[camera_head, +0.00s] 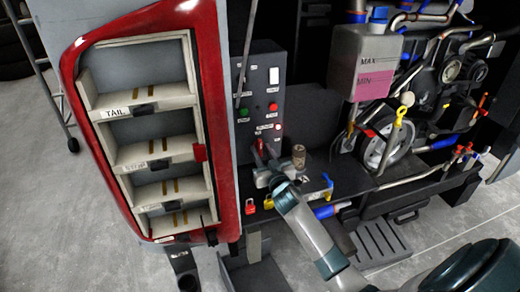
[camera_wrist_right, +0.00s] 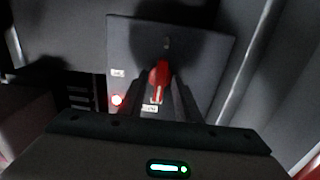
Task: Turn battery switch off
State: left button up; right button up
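The battery switch is a red handle (camera_head: 260,146) low on the grey control panel (camera_head: 265,77). In the right wrist view the red handle (camera_wrist_right: 159,75) stands out from the panel, close to upright, with a small label below it. My right gripper (camera_head: 262,163) is at the panel, and its two dark fingers (camera_wrist_right: 161,92) lie on either side of the handle. I see no clear gap between fingers and handle, so they look shut on it. The fingers hide part of the handle's sides. My left gripper is not in view.
A lit red lamp (camera_wrist_right: 117,100) sits left of the handle. Green (camera_head: 243,113) and red (camera_head: 273,107) buttons are higher on the panel. A brown knobbed cylinder (camera_head: 299,156) stands right beside my gripper. The red-framed tail light housing (camera_head: 222,120) is to the left, engine parts to the right.

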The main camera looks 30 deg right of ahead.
grip_shut()
jog(key=m+p, duration=0.1)
jog(key=m, duration=0.3)
jog(key=shift+m, duration=1)
jog(key=m+p, duration=0.1)
jog(key=m, duration=0.2)
jog(key=shift+m, duration=0.3)
jog(key=shift+m+p, duration=0.3)
jog(key=shift+m, duration=0.9)
